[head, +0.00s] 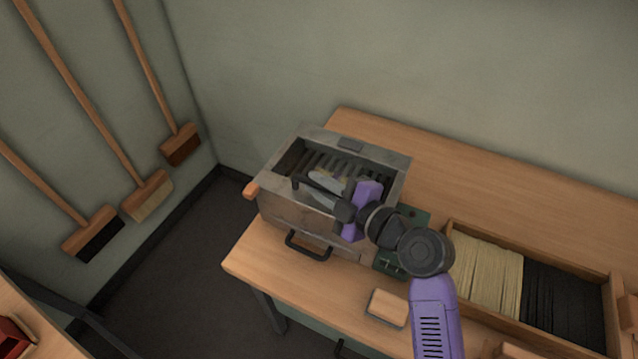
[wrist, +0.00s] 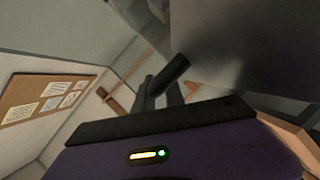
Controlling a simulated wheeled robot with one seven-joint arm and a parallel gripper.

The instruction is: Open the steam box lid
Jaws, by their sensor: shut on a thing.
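The steam box (head: 310,215) is a worn grey metal box at the left end of the wooden bench. Its top shows a grey rim around a dark recess with slats; I cannot tell the lid apart from the box there. My gripper (head: 325,190) reaches over the top from the right, its fingers shut on a dark bar, seemingly the lid handle. In the wrist view a dark rod (wrist: 168,76) lies at the fingers, beside a large plain grey surface (wrist: 250,45). My gripper and wrist hide part of the box top.
A black handle (head: 308,247) is on the box front. A green plate (head: 390,262) and a small wooden block (head: 387,307) lie right of the box. A wooden tray (head: 455,226) of pale and black bristles is further right. Brooms (head: 148,195) lean on the left wall.

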